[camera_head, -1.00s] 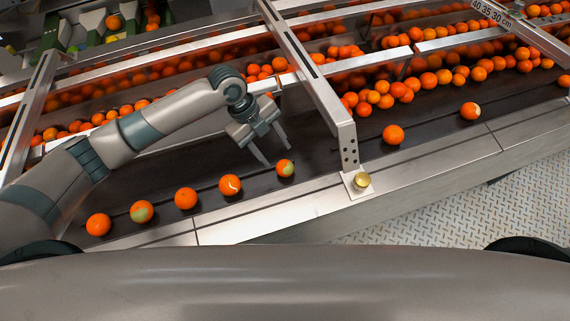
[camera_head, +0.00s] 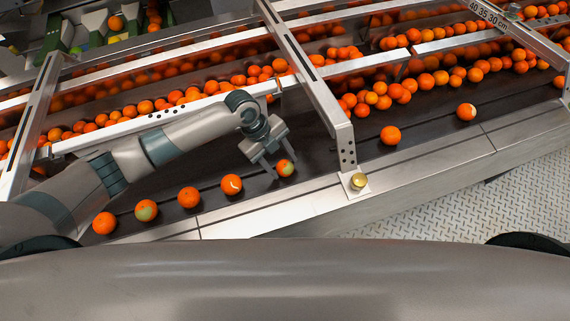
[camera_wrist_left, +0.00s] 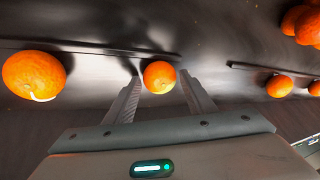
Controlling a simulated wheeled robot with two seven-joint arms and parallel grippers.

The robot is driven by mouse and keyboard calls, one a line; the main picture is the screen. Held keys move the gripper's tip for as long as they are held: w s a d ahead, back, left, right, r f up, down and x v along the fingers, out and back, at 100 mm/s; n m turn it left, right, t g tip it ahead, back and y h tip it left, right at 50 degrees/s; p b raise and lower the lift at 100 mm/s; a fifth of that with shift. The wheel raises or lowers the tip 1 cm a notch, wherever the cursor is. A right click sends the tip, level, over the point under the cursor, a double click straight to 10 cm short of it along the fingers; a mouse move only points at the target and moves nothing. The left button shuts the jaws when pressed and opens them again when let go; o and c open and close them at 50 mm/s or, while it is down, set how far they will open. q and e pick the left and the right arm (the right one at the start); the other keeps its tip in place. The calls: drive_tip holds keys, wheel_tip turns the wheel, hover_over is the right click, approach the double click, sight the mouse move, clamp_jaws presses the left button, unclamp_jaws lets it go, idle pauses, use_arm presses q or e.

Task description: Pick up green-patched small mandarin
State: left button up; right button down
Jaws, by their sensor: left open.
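The small mandarin (camera_head: 285,168) with a greenish patch lies on the dark belt, near the front rail and left of the metal post. My left gripper (camera_head: 283,167) is open, reaching down with one finger on each side of this fruit. Another orange fruit (camera_head: 146,210) with a green patch lies farther left in the front row. My right gripper is out of view.
A fruit with a pale scar (camera_head: 232,184) lies just left of the gripper; more fruit continue the row leftward. Many oranges (camera_head: 200,93) fill the lanes behind a metal rail.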

sight(282, 164)
use_arm(q)
drive_tip(key=shift+f, duration=0.3)
drive_tip(key=c, duration=0.7)
drive_tip(key=shift+c, duration=0.7)
drive_tip(key=shift+r, duration=0.1)
wheel_tip(282, 164, up, 9)
drive_tip(key=b, duration=0.2)
drive_tip(key=shift+b, duration=0.3)
drive_tip(key=shift+r, duration=0.45)
